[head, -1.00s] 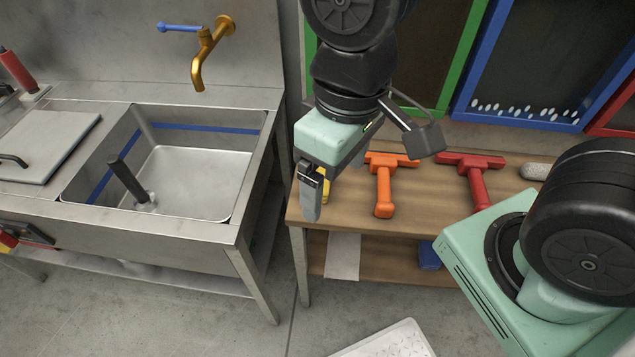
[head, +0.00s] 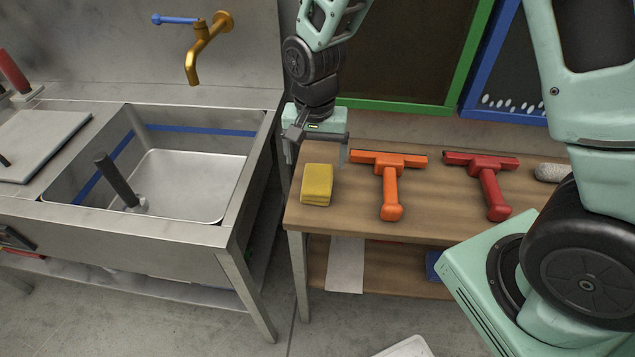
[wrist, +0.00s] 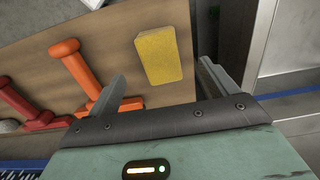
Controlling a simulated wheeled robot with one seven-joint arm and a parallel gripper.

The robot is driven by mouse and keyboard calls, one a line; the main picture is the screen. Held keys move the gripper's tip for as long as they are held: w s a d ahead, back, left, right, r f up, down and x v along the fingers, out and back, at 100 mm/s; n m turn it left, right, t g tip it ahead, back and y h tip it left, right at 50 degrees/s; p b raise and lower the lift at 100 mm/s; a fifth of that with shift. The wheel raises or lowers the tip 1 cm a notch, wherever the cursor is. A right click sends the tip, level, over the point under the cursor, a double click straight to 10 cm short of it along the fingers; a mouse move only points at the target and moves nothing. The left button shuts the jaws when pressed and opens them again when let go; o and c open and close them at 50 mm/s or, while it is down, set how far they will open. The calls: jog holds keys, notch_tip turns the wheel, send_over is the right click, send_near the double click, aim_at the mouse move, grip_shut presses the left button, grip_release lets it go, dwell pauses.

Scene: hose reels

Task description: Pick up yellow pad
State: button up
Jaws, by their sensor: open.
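The yellow pad (head: 317,184) is a small block lying on the left end of the wooden bench, near its front left corner in the head view. In the wrist view the yellow pad (wrist: 158,55) lies ahead of the fingers, between their lines and apart from both. My gripper (head: 317,160) is behind the pad in the head view, with its fingers spread. In the wrist view my gripper (wrist: 160,82) is open and empty. Nothing hides the pad.
An orange squeegee (head: 389,184) lies right of the pad, close to one finger in the wrist view. A red squeegee (head: 489,185) lies further right, with a grey stone-like piece beyond. A steel sink (head: 190,185) stands left of the wooden bench (head: 440,228).

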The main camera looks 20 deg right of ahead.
aim_at(316, 182)
jog(key=shift+d+f+p, duration=0.1)
jog(key=shift+f+p, duration=0.45)
jog(key=shift+f, duration=3.75)
jog(key=c, duration=1.1)
